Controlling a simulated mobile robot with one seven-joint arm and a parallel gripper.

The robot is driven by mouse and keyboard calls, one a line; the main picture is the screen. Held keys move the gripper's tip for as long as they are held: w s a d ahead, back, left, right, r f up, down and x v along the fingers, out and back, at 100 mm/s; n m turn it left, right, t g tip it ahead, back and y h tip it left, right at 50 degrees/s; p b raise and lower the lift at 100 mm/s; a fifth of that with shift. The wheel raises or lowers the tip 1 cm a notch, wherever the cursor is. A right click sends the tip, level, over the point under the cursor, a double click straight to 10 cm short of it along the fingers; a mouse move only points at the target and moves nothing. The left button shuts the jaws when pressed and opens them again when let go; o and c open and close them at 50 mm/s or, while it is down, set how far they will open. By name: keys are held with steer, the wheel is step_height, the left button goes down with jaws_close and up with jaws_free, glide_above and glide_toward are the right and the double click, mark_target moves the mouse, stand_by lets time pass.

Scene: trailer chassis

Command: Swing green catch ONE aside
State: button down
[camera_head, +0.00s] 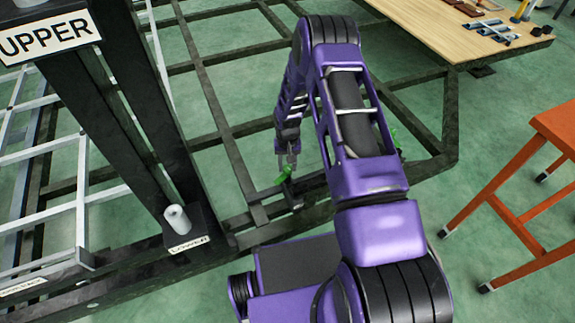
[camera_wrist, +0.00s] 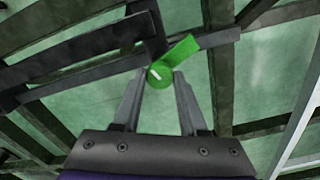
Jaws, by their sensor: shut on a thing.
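A green catch (camera_wrist: 160,72) shows in the wrist view as a round green hub with a short green arm pointing up and right. It sits on the dark chassis frame (camera_wrist: 75,68). My gripper (camera_wrist: 160,80) has one finger on each side of the round hub and is shut on the catch. In the head view my gripper (camera_head: 287,160) points down at the frame, and the green catch (camera_head: 284,174) is at its tips. Another green part (camera_head: 396,140) shows right of my arm, partly hidden by it. I cannot read a number on either one.
A dark post with an UPPER sign (camera_head: 48,40) and a LOWER label (camera_head: 189,245) stands at the left. A wooden table (camera_head: 470,45) with tools is at the back right. An orange stand (camera_head: 520,180) is at the right. Frame bars surround my gripper.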

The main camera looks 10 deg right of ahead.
mark_target(287, 168)
steer(key=shift+s+m, duration=0.1)
steer(key=shift+m, duration=2.1)
steer(key=shift+c, duration=2.2)
jaws_free()
step_height(287, 168, up, 17)
steer(key=p, duration=0.2)
steer(key=shift+r, duration=0.15)
